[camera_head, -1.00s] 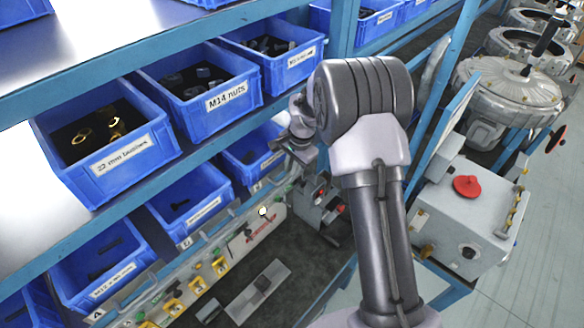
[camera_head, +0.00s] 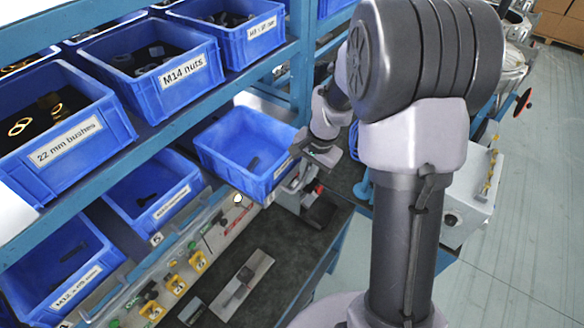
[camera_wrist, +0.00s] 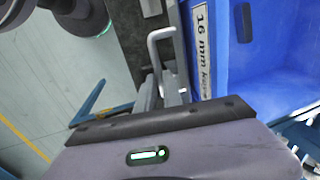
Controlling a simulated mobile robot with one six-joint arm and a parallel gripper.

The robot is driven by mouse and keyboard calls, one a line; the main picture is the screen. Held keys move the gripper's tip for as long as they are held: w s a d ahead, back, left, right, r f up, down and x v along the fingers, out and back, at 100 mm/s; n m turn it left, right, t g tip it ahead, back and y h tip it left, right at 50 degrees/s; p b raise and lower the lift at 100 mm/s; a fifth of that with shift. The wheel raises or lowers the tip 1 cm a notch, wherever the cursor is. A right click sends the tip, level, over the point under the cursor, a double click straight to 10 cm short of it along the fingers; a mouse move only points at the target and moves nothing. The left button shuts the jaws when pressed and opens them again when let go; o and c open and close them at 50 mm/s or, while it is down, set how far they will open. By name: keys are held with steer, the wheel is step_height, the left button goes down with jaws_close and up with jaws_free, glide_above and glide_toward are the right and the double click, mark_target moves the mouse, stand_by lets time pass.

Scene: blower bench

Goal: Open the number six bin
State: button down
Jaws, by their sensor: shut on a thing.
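A blue open-top bin (camera_head: 240,142) juts forward from the lower shelf, at the right end of its row, with a small dark part on its floor. Its number is not readable. In the wrist view, the bin (camera_wrist: 265,70) fills the right side, and its label reads roughly "16 mm keys". My gripper (camera_head: 318,152) is at the bin's front right corner, shut on its front edge. The exact contact is hidden.
Two blue bins (camera_head: 150,195) (camera_head: 62,262) sit left of it on the lower shelf. Bins labelled "22 mm bushes" (camera_head: 68,140) and "M14 nuts" (camera_head: 185,72) stand above. A dark bench (camera_head: 285,235) with a grey fixture (camera_head: 242,285) lies below. A grey box (camera_head: 470,190) stands right.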

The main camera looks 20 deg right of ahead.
steer(key=shift+s+d, duration=0.55)
steer(key=shift+s, duration=0.3)
steer(key=c, duration=1.5)
jaws_free()
step_height(320, 180, up, 17)
steer(key=s+d+p, duration=0.2)
steer(key=shift+s, duration=0.4)
steer(key=shift+a, duration=0.1)
